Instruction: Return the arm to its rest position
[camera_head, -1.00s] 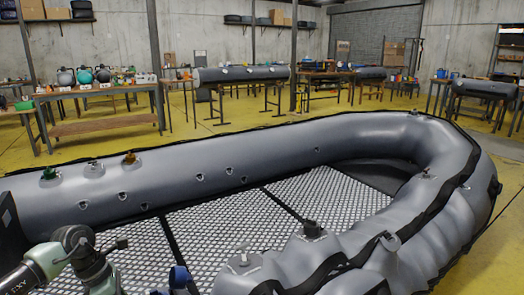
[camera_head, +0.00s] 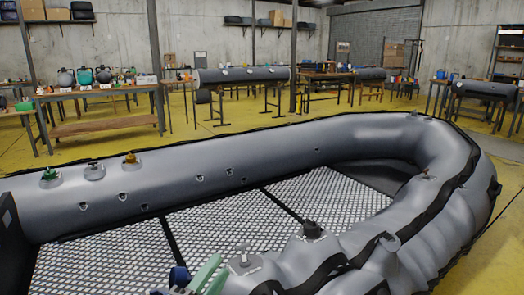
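The pale green end of my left gripper (camera_head: 208,274) shows at the bottom edge, left of centre, by the near side of the grey inflatable boat (camera_head: 345,136). Most of the gripper and its arm are cut off by the frame, so I cannot tell its opening. No object shows held in it. A small blue part (camera_head: 179,277) is right beside it; I cannot tell what it belongs to. My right gripper is not in view.
The near tube has a black cap (camera_head: 312,230) and a grey cap (camera_head: 243,259). Workbenches (camera_head: 105,91) stand behind on yellow floor. The boat's mesh floor is clear.

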